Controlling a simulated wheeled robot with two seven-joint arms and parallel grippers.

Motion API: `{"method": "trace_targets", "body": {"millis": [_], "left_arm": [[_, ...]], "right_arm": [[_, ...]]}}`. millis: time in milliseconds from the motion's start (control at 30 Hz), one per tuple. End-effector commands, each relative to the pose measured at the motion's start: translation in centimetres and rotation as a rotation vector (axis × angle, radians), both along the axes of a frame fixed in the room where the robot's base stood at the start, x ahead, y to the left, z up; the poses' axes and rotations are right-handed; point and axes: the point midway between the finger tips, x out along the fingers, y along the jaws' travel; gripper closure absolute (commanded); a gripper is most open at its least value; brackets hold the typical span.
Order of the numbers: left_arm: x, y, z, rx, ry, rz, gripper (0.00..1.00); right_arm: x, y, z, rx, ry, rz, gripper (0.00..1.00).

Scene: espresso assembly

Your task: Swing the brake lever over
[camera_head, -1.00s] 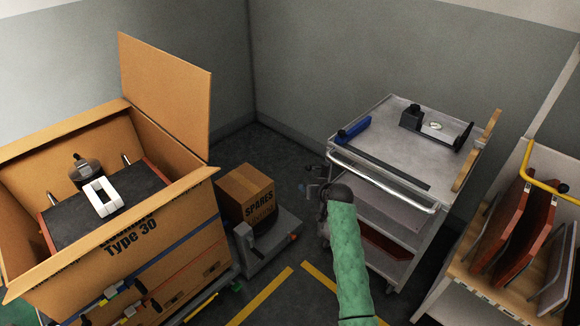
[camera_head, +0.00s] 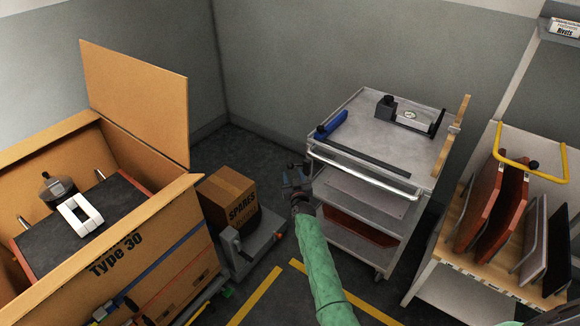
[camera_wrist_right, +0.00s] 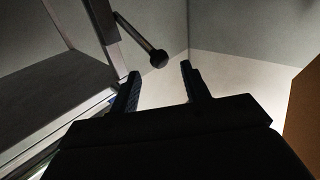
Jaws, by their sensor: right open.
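The brake lever (camera_wrist_right: 133,33) shows in the right wrist view as a short bar with a dark ball knob (camera_wrist_right: 158,58) at its end, reaching out from the upright of the grey trolley. In the head view the trolley (camera_head: 375,140) stands right of centre; I cannot make out the lever clearly there beside my gripper. My right gripper (camera_head: 296,174) is at the trolley's left front corner, open and empty. In the right wrist view its two fingers (camera_wrist_right: 161,80) are spread, with the knob just beyond the fingertips, seemingly untouched. My left gripper is not in view.
A large open carton (camera_head: 150,235) marked Type 30 stands at left. A small SPARES box (camera_head: 228,197) sits on a low grey platform (camera_head: 262,245) left of my arm. A rack (camera_head: 480,240) with red-brown panels stands at right. Grey walls close in the corner behind.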

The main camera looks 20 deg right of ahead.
Motion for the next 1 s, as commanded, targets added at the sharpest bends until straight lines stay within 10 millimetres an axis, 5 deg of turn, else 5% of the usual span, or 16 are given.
{"method": "trace_targets", "body": {"millis": [433, 900, 1000], "left_arm": [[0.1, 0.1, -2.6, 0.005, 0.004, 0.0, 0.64], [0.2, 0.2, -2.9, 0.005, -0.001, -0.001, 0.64], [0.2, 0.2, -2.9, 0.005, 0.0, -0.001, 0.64]], "right_arm": [[5.4, -0.7, 0.1, 0.002, 0.001, 0.001, 0.53], [6.3, -0.7, 0.0, 0.002, 0.002, 0.001, 0.53], [6.3, -0.7, 0.0, 0.002, 0.002, 0.001, 0.71]]}}
